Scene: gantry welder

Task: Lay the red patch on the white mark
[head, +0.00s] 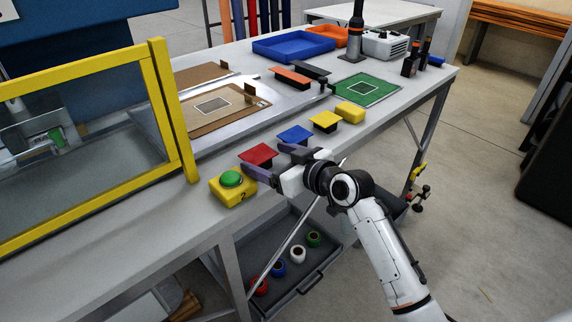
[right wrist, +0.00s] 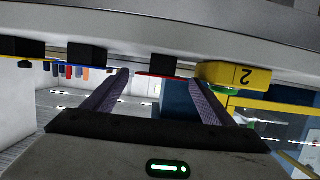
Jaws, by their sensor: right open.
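The red patch (head: 258,154) lies flat on a small black block near the table's front edge. In the right wrist view, which looks upside down, the patch (right wrist: 156,75) shows edge-on against its block. My right gripper (head: 266,160) is open, its fingers reaching toward the patch from the front, one on each side; the wrist view shows the gap (right wrist: 157,80) empty. I cannot tell whether they touch it. A white square outline (head: 212,106) is on the brown sheet; another white outline (head: 364,87) is on the green sheet. My left gripper is not in view.
A yellow box with a green button (head: 232,181) stands close left of the gripper. Blue (head: 295,134) and yellow (head: 326,121) patches stand to the right. A yellow-framed screen (head: 165,110) rises at left. A blue tray (head: 293,47) is at the back.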

